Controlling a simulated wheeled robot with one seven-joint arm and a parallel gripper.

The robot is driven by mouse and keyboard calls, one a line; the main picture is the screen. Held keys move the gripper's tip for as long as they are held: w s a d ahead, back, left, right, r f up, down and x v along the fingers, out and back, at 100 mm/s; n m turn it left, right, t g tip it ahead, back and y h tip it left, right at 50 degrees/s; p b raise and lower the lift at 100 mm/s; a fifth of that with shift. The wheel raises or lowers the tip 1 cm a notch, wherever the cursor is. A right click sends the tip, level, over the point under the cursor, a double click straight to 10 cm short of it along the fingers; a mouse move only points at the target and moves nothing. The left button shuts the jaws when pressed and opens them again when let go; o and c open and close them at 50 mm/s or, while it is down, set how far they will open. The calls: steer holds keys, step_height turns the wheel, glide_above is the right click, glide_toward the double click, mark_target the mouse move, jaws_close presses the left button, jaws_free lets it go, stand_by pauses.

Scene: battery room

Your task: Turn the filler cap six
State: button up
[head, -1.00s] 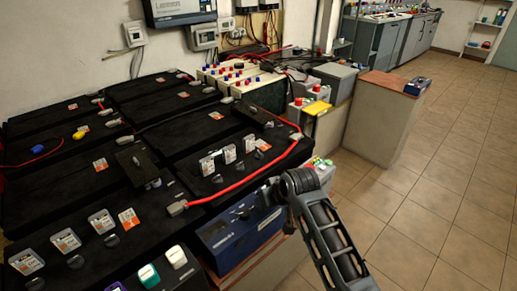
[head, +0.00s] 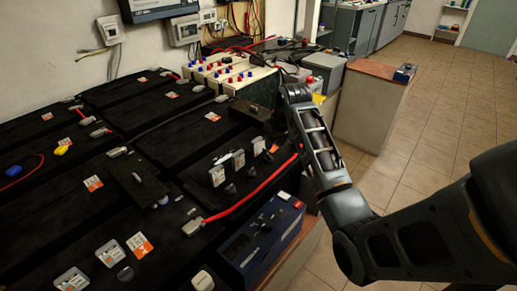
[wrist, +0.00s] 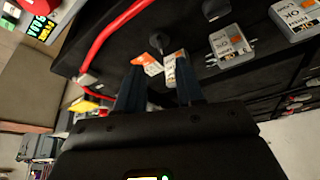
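Small dark filler caps stand in a row beside white tags on the black battery top (head: 205,155). I cannot read any cap number, so I cannot tell which is six. In the wrist view one dark round cap (wrist: 157,42) stands just beyond my fingertips, and another cap (wrist: 215,10) is farther right. My gripper (wrist: 160,66) is open, its two dark fingers apart. A white tag (wrist: 171,66) and an orange label (wrist: 146,62) show between them, and I see nothing held. In the head view my arm hides the fingers.
A red cable (head: 258,190) runs along the battery's near edge. Upright white tags (head: 217,176) stand close to the caps. A blue box (head: 262,232) is in front, and a cabinet (head: 368,105) stands right. The tiled floor (head: 440,120) is clear.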

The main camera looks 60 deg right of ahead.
mark_target(269, 155)
steer(key=x, duration=0.7)
steer(key=shift+w+d+f, duration=0.1)
steer(key=shift+w+f, duration=0.1)
steer(key=shift+f, duration=0.1)
steer(key=shift+c, duration=0.3)
jaws_close()
